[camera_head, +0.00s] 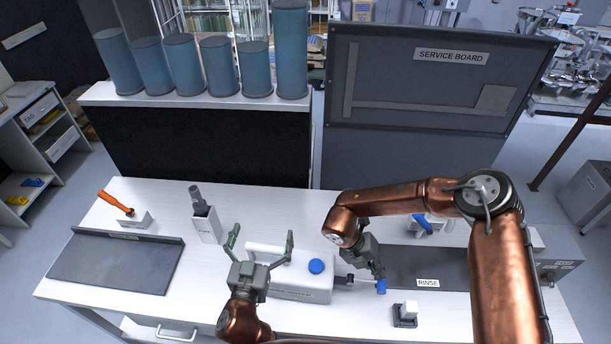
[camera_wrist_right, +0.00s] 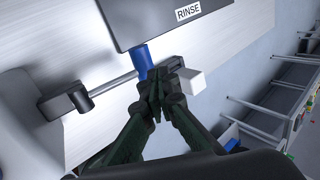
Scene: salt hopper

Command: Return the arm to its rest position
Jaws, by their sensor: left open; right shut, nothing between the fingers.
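My right arm (camera_head: 390,203) reaches in from the right, bent over the table. Its gripper (camera_head: 378,272) points down and is shut and empty, close beside a small blue piece (camera_head: 381,287) at the end of a tap. In the right wrist view the shut fingertips (camera_wrist_right: 158,78) are right by this blue piece (camera_wrist_right: 142,60); I cannot tell whether they touch. My left gripper (camera_head: 262,234) is open and empty, its fingers spread upward in front of a white container (camera_head: 303,287) with a blue cap (camera_head: 316,266).
A dark panel marked RINSE (camera_head: 405,268) lies right of the tap. A small white block on a dark base (camera_head: 405,314) stands near the front edge. A dark mat (camera_head: 115,265), an orange-handled tool (camera_head: 115,202) and a grey-white holder (camera_head: 205,225) are at left.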

